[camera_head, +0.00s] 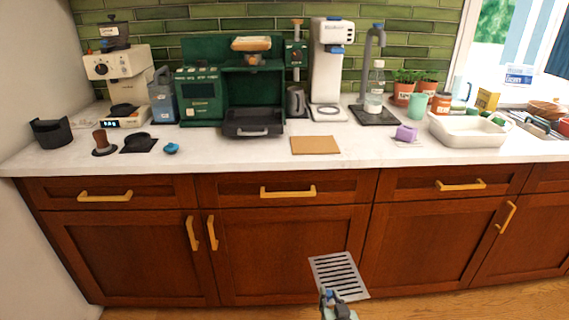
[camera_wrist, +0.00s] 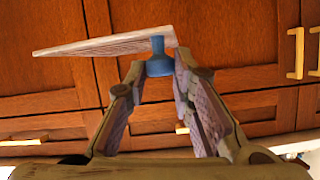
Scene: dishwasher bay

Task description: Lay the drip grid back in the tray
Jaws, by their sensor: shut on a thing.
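The drip grid (camera_head: 339,274) is a flat grey metal plate with dark slots. It is held up in front of the lower cabinet doors, below counter height. My gripper (camera_head: 333,297) is at its near edge, at the bottom of the head view. In the wrist view, my gripper (camera_wrist: 160,72) is shut on the blue knob (camera_wrist: 157,62) of the drip grid (camera_wrist: 105,44), whose plate is seen nearly edge-on and tilted. The dark tray (camera_head: 252,131) with a light handle is at the foot of the green coffee machine (camera_head: 202,98); its inside is hard to make out.
The white counter (camera_head: 240,152) has a front edge above the wooden cabinets. A brown mat (camera_head: 315,145) lies right of the tray. A grey jug (camera_head: 296,101), a white grinder (camera_head: 329,65) and a white basin (camera_head: 468,130) also stand there. Cabinet handles (camera_head: 288,192) stick out.

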